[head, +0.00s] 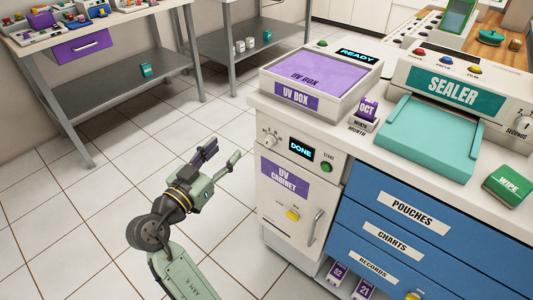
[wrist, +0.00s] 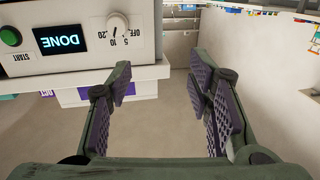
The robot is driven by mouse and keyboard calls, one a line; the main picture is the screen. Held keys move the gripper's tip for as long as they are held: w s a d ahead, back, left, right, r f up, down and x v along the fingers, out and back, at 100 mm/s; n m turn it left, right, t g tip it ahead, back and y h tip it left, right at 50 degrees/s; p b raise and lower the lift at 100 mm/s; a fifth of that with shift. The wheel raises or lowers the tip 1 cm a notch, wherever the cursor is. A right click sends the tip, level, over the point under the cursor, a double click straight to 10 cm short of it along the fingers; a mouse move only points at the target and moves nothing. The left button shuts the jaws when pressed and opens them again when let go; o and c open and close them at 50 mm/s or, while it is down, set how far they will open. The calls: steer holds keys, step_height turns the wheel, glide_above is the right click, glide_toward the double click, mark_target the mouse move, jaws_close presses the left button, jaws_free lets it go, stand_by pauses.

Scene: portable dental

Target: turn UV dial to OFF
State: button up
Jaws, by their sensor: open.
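The UV dial (head: 269,138) is a pale round knob at the upper left of the UV cabinet (head: 283,160) front. In the wrist view the dial (wrist: 118,23) is upside down at the top, with marks OFF, 5, 10 and 20 around it. I cannot tell which mark it points to. My gripper (head: 222,152) is open and empty, in the air to the left of the cabinet front and apart from the dial. In the wrist view my gripper's fingers (wrist: 161,80) are spread wide, with the dial beyond and left of the gap between them.
Beside the dial are a display reading DONE (head: 300,149) and a green START button (head: 326,167). Below are a yellow knob (head: 293,215) and a door handle (head: 316,227). The UV box (head: 297,97) stands above. The tiled floor (head: 110,200) at left is clear.

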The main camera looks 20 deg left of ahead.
mark_target(266, 145)
steer(key=d+f+m+h, duration=0.2)
steer(key=d+f+h, duration=0.1)
steer(key=d, duration=0.1)
steer(key=shift+g, duration=0.4)
steer(key=p+x, duration=0.1)
steer(key=x, duration=0.3)
steer(key=p+x, duration=0.1)
steer(key=x, duration=0.3)
steer(key=shift+s+d+r, duration=0.1)
steer(key=shift+d+r, duration=0.1)
steer(key=shift+d, duration=0.05)
steer(key=shift+p+x, duration=0.3)
steer(key=shift+x, duration=0.5)
steer(key=shift+f, duration=0.15)
steer(key=shift+a, duration=0.1)
jaws_close()
